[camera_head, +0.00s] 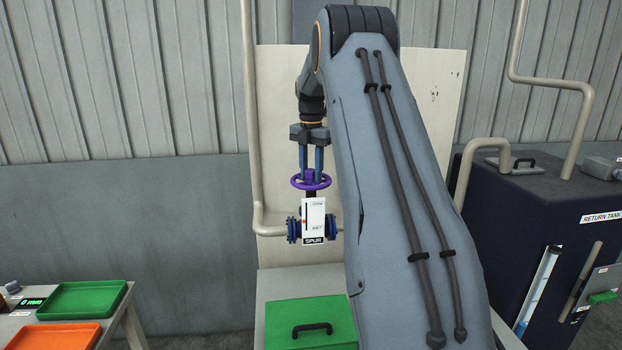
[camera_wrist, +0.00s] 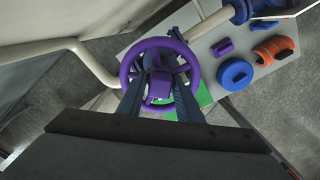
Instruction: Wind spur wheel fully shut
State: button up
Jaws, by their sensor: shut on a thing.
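The spur wheel (camera_head: 296,182) is a purple handwheel lying flat on top of a blue flanged valve. In the wrist view the wheel (camera_wrist: 187,60) shows its rim, spokes and square hub. A white plate (camera_head: 313,217) marked SPUR hangs in front of the valve, with a small red mark at its left edge; its small print is too small to read. My gripper (camera_head: 312,178) points straight down over the wheel, its two blue fingers reaching down to it. In the wrist view my gripper (camera_wrist: 160,92) is shut on the wheel, a finger at each side of the hub.
A green box lid (camera_head: 285,315) with a black handle sits below the valve. A dark return tank (camera_head: 545,215) stands at the right. Green (camera_head: 85,287) and orange (camera_head: 30,338) trays are at the left. Beige pipes (camera_head: 253,120) run beside the valve.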

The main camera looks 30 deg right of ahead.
jog(key=m, duration=0.5)
jog(key=shift+m, duration=0.4)
jog(key=m, duration=0.4)
jog(key=shift+m, duration=0.4)
jog(key=m, duration=0.5)
jog(key=shift+m, duration=0.4)
jog(key=m, duration=0.3)
jog(key=shift+m, duration=0.3)
